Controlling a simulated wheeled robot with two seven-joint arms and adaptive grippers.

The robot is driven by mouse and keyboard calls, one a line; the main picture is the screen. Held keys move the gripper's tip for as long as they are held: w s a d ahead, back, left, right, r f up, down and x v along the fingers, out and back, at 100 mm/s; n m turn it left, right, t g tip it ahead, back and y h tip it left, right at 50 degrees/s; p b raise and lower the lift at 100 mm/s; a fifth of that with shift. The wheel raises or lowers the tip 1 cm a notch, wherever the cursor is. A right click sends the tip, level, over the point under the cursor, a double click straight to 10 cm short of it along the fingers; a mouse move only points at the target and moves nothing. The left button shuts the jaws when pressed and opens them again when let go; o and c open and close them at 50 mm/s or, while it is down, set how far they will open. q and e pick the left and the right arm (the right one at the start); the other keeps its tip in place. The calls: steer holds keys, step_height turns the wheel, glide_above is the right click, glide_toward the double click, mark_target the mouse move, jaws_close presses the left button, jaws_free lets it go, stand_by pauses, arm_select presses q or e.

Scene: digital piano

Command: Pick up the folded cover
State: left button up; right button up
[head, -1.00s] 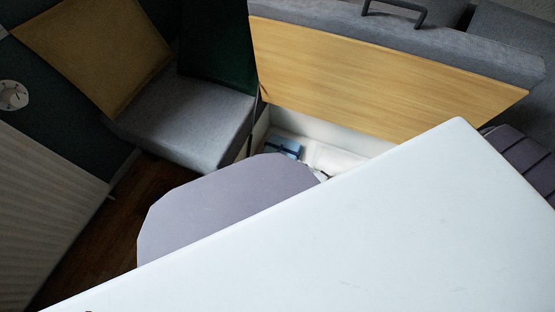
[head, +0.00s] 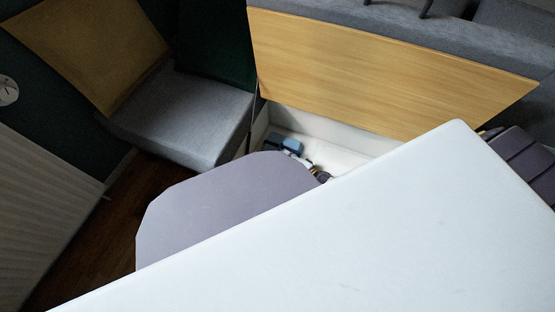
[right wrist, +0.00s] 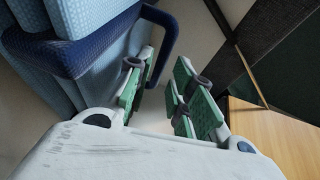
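The folded cover is most likely the light-blue folded bundle with a dark-blue strap (right wrist: 75,50) at the upper left of the right wrist view. It appears small and blue in the head view (head: 286,144), inside the open storage box (head: 335,157). My right gripper (right wrist: 165,62) is open, its green-padded fingers spread apart. The dark-blue loop of the strap lies beside the left fingertips; I cannot tell whether they touch. In the head view this gripper (head: 312,166) is small and partly hidden behind the white tabletop. My left gripper is not in view.
The raised wooden lid (head: 390,75) stands behind the box. A large white tabletop (head: 340,240) and a purple-grey seat (head: 220,205) block the near side. A grey seat (head: 190,118) stands at left, a dark padded chair (head: 525,160) at right. Wooden floor shows at left.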

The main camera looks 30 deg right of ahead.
mark_target(278, 151)
steer(key=shift+w, duration=0.15)
